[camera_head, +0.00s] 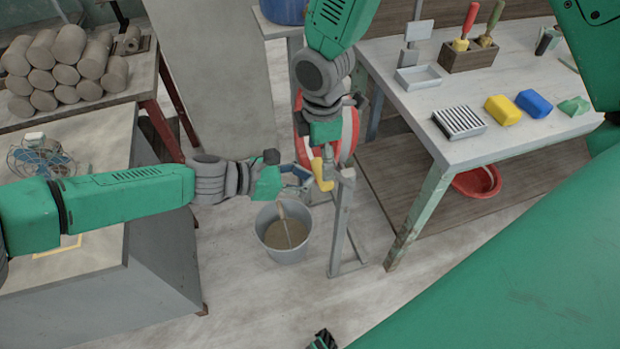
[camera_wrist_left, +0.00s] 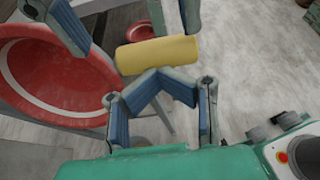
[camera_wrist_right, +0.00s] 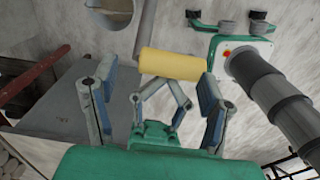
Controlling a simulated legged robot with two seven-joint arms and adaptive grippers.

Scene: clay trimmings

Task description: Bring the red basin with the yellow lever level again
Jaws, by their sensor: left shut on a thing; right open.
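The red basin (camera_head: 351,130) with a white ring is tipped steeply on its stand (camera_head: 338,235), partly hidden behind my right arm. Its inside shows at the left of the left wrist view (camera_wrist_left: 60,78). The yellow lever (camera_head: 322,174) is a short thick bar beside the stand's post; it also shows in the left wrist view (camera_wrist_left: 157,55) and the right wrist view (camera_wrist_right: 172,64). My left gripper (camera_head: 303,174) is shut on the lever, coming from the left. My right gripper (camera_wrist_right: 165,85) is open, with the lever in front of its fingers.
A bucket (camera_head: 267,238) with brownish contents stands on the floor below the grippers. The right workbench (camera_head: 420,105) holds a tool box, a ribbed tray and coloured blocks. Another red bowl (camera_head: 489,192) sits on its lower shelf. Clay rolls (camera_head: 68,44) are stacked at left.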

